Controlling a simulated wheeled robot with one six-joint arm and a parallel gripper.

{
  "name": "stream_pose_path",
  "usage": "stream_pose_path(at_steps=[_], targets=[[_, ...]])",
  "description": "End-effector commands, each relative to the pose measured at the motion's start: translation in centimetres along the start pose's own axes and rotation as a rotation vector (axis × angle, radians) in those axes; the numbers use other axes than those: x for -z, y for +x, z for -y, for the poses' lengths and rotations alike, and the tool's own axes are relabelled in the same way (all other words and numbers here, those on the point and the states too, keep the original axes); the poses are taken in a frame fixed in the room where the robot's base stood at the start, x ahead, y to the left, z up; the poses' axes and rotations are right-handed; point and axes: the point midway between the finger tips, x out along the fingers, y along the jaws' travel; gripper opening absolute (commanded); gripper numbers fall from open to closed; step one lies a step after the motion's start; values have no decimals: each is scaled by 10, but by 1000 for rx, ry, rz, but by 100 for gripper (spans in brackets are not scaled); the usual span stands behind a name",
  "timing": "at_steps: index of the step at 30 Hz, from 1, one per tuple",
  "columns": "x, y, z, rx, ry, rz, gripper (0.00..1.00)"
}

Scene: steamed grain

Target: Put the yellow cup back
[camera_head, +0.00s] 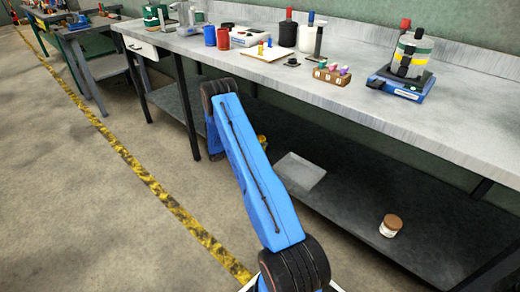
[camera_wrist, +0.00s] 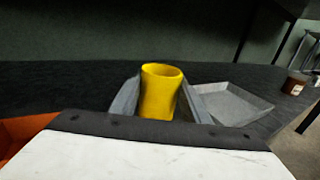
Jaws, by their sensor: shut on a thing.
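The yellow cup (camera_wrist: 161,92) stands upright between the two fingers of my gripper (camera_wrist: 160,106) in the wrist view. My gripper is shut on it, with one grey finger on each side. The cup is over the dark lower shelf (camera_wrist: 65,85); I cannot tell whether its base touches the shelf, as my gripper body hides it. In the head view my blue arm reaches under the bench and hides my gripper. Only a small yellow patch (camera_head: 262,140) shows beside the arm there.
A grey tray (camera_head: 300,171) lies on the lower shelf, just right of the cup in the wrist view. The bench top (camera_head: 440,125) overhead holds red and blue cups (camera_head: 216,37) and other lab items.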

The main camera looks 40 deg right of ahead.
Motion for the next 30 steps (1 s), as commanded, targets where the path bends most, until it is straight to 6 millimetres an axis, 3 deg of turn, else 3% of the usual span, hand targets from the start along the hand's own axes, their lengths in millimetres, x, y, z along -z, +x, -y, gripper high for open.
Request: stream_pose_path(at_steps=[12, 23, 24, 26, 30], targets=[[40, 0, 0, 0, 0, 0, 0], [44, 0, 0, 0, 0, 0, 0], [44, 0, 0, 0, 0, 0, 49], [43, 0, 0, 0, 0, 0, 61], [43, 0, 0, 0, 0, 0, 61]])
